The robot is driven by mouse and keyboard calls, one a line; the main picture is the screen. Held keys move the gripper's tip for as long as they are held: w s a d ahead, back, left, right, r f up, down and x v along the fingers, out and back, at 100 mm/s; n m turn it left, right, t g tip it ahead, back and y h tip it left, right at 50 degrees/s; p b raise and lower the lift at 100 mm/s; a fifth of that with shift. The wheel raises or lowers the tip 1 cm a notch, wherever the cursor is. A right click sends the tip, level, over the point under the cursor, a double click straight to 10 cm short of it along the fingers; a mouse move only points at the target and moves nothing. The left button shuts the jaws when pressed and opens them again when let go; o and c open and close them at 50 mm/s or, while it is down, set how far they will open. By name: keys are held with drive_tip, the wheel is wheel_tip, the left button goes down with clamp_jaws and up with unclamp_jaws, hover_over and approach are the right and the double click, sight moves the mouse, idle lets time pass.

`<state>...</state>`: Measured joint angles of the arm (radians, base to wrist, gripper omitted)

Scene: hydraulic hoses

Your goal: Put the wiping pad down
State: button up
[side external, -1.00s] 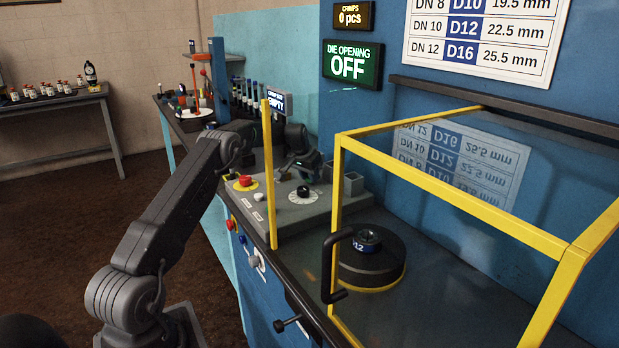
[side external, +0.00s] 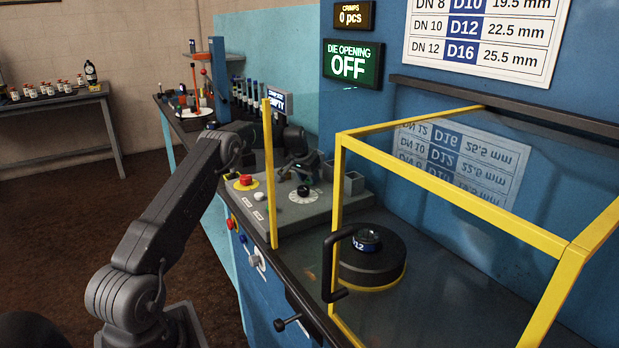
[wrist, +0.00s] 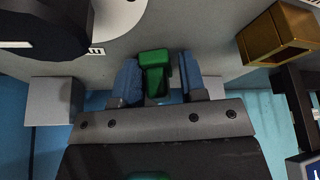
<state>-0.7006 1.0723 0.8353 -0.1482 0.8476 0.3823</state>
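In the wrist view, a small green block (wrist: 155,72), which I take for the wiping pad, is between the two blue fingertips of my gripper (wrist: 158,80). The pad is above the grey console. In the side external view, my gripper (side external: 300,168) is low over the back of the grey console (side external: 290,200), small and dark; the pad cannot be made out there.
A red button (side external: 246,180) and a white-rimmed dial (side external: 303,193) are on the console. A yellow post (side external: 269,170) stands in front. A yellow-framed clear guard (side external: 455,198) encloses the black die (side external: 370,262) at right. A brass-coloured box (wrist: 275,35) is at upper right in the wrist view.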

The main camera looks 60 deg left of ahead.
drive_tip(key=shift+o, duration=0.8)
drive_tip(key=shift+w+d+f, duration=0.1)
drive_tip(key=shift+d+f, duration=0.35)
drive_tip(key=shift+f, duration=0.3)
drive_tip(key=shift+r, duration=0.6)
drive_tip(key=v, duration=1.2)
drive_tip(key=shift+a+r, duration=0.2)
drive_tip(key=shift+r, duration=0.05)
